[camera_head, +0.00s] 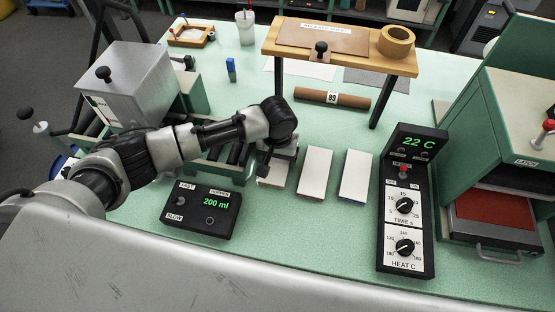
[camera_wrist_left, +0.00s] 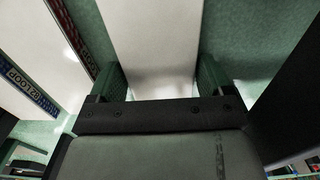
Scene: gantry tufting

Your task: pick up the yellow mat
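Three pale, flat-topped slabs lie in a row on the green table: a left one (camera_head: 274,174), a middle one (camera_head: 315,173) and a right one (camera_head: 355,175). No yellow shows on any of them. My left gripper (camera_head: 280,152) is over the far part of the left slab. In the left wrist view its two green fingers (camera_wrist_left: 162,82) stand apart, with a white slab (camera_wrist_left: 155,35) between them. The fingertips meet the slab's side edges in the picture; I cannot tell whether they press on it. My right gripper is not in view.
A black 200 ml control box (camera_head: 203,209) stands front left of the slabs, a tall control panel (camera_head: 405,205) to their right. A wooden shelf (camera_head: 341,58) on dark posts stands behind, with a brown roll (camera_head: 332,98) below. A green press (camera_head: 500,150) is far right.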

